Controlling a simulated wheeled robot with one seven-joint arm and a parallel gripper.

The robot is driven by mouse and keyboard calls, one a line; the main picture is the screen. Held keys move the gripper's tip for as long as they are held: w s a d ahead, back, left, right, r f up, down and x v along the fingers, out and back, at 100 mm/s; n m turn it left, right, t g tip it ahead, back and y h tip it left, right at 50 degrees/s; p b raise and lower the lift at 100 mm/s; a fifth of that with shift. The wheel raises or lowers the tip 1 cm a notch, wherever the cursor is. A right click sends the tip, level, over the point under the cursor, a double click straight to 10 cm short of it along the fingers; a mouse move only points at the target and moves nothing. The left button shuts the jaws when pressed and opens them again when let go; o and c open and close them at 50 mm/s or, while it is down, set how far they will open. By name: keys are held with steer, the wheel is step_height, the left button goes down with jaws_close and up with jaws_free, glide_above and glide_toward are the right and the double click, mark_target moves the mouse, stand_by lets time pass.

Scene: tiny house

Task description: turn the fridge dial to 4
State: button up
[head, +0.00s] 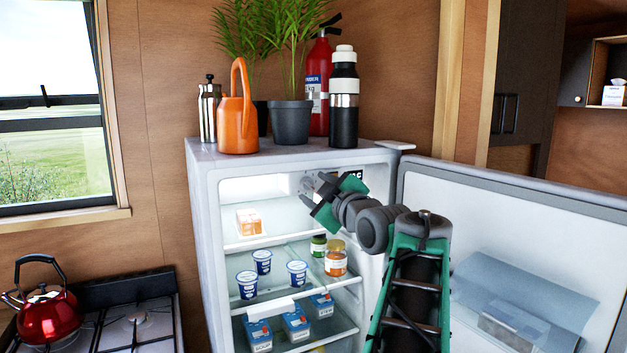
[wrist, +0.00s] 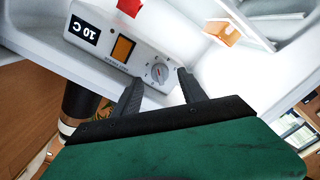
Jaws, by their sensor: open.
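The fridge (head: 203,215) stands with its door (head: 520,205) open to the right. The fridge dial (wrist: 160,72) is a small round light-grey knob with a red mark, on a white panel inside the fridge. The number it points to is too small to read. My gripper (head: 314,190) is open and empty at the top of the fridge interior. In the wrist view its two dark fingertips (wrist: 158,82) lie on either side of the dial in the picture. I cannot tell whether they touch it.
Beside the dial, the panel has an orange switch (wrist: 123,49) and a display (wrist: 83,30) reading 10 C, upside down. Shelves below hold jars (head: 336,258), cups (head: 262,262) and cartons (head: 296,322). A bottle (head: 344,105), watering can (head: 238,125) and potted plant (head: 290,122) stand on top.

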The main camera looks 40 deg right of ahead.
steer(key=shift+x, duration=1)
jaws_close()
